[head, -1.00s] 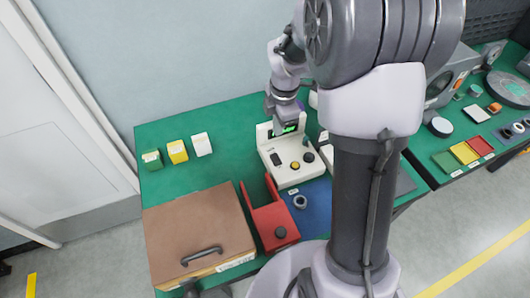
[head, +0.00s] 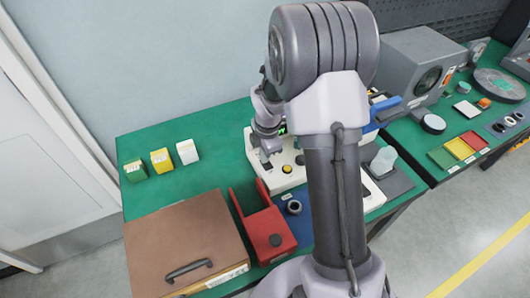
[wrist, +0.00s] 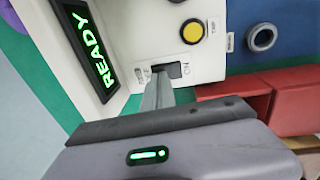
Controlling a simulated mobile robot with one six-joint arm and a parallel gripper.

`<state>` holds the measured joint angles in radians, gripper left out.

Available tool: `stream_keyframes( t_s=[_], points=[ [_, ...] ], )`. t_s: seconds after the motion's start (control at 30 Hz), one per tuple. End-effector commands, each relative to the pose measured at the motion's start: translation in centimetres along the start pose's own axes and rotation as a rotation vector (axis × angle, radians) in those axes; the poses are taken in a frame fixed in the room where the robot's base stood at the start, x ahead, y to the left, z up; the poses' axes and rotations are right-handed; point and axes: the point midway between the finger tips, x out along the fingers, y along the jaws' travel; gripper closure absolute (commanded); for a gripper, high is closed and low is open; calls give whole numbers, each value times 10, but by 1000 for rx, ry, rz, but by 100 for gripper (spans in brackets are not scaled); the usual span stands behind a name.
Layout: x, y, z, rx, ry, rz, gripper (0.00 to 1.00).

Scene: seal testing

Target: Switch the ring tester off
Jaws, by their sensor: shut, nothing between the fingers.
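The ring tester (head: 299,182) is a white box on the green bench, partly hidden behind my arm in the head view. Its display (wrist: 89,48) glows green with READY in the wrist view. A dark rocker switch (wrist: 175,69) sits on its panel, with ON readable at its right and small labels at its left. A round yellow button (wrist: 192,32) is beside it. My gripper (wrist: 158,90) is shut and empty, its fingertips right by the switch; I cannot tell whether they touch it. In the head view my gripper (head: 268,148) is over the tester's left side.
A red holder (head: 273,240) stands just in front of the tester, near a grey ring (head: 294,207) on a blue mat. A brown-lidded box (head: 187,243) is at front left. Small green, yellow and white boxes (head: 161,160) stand at back left. The bench between is clear.

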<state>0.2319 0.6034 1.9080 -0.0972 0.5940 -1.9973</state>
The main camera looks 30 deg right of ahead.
Motion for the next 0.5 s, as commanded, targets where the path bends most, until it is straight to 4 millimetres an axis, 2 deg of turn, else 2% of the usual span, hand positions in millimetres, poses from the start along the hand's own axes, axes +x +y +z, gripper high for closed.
stream_keyframes(
  t_s=[0.5],
  points=[
    [5,1,0,0,1,-1,100]
  ],
)
